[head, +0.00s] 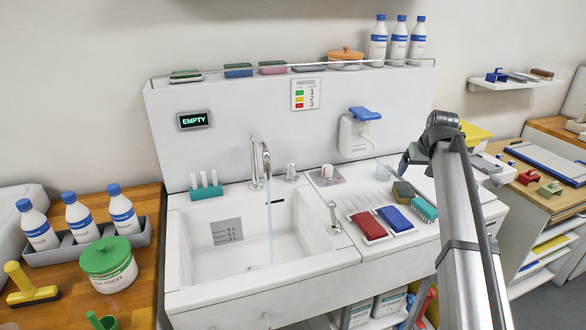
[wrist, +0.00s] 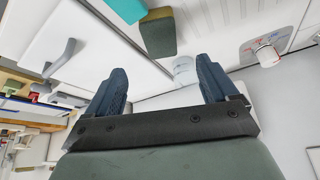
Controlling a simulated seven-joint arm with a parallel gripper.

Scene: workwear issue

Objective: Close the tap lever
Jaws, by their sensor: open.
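The tap spout (head: 265,158) rises at the back of the white sink (head: 194,285), and a thin stream of water (head: 270,225) runs from it into the basin. A short metal piece (head: 291,172) stands just right of the spout. A chrome lever (head: 334,216) stands on the sink's right rim; I cannot tell which of these is the tap lever. My gripper (wrist: 163,88) is open and empty, its dark fingers spread in the wrist view. It is right of the sink, apart from the tap, and mostly hidden by my arm in the head view.
A white knob (head: 327,171) on a marked plate also shows in the wrist view (wrist: 267,56). A soap dispenser (head: 358,135) is on the wall panel. The sign (head: 194,120) reads EMPTY.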

